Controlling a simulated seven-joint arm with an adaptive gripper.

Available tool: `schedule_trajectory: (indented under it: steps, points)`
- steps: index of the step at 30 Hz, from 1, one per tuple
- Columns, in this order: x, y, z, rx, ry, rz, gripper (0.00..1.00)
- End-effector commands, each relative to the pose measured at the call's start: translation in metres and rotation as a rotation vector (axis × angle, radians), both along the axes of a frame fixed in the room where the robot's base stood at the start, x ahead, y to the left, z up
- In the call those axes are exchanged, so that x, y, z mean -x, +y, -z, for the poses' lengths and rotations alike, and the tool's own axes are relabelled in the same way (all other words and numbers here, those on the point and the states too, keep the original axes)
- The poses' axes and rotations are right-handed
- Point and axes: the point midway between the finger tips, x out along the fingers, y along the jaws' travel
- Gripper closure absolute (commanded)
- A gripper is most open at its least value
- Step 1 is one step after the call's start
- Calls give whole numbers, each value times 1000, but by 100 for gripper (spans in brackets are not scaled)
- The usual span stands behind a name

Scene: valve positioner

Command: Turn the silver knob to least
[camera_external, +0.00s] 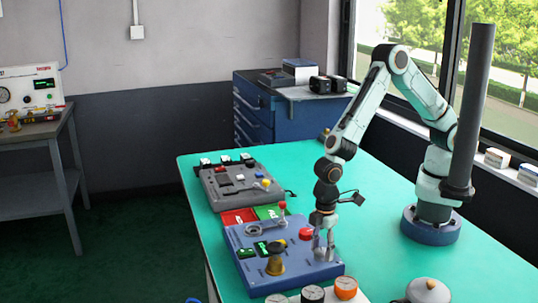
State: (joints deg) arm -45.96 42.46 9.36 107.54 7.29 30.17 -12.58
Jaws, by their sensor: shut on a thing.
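My gripper (323,248) points straight down over the right part of a blue control box (297,270) on the green table. Its fingers are shut on the silver knob (319,253), a small grey shape low between the fingertips and mostly hidden by them. The knob's pointer and any scale marks are too small to read.
The box also bears a red button (305,233), a brass knob (275,262) and green displays (262,248). A grey control box (240,185) stands behind. The table's middle is clear.

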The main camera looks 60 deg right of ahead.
Motion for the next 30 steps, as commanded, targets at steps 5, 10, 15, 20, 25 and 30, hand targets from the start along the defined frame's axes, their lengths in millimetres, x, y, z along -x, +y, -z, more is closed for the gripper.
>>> schedule_trajectory:
  steps: [5,10,15,20,25,30]
  points:
    - [0,0,0,-1,0,-97,98]
    - [0,0,0,-1,0,-157,98]
    - [0,0,0,0,-1,-185,98]
    - [0,0,0,0,-1,-192,98]
    - [0,0,0,0,-1,-192,98]
    - [0,0,0,-1,0,-191,40]
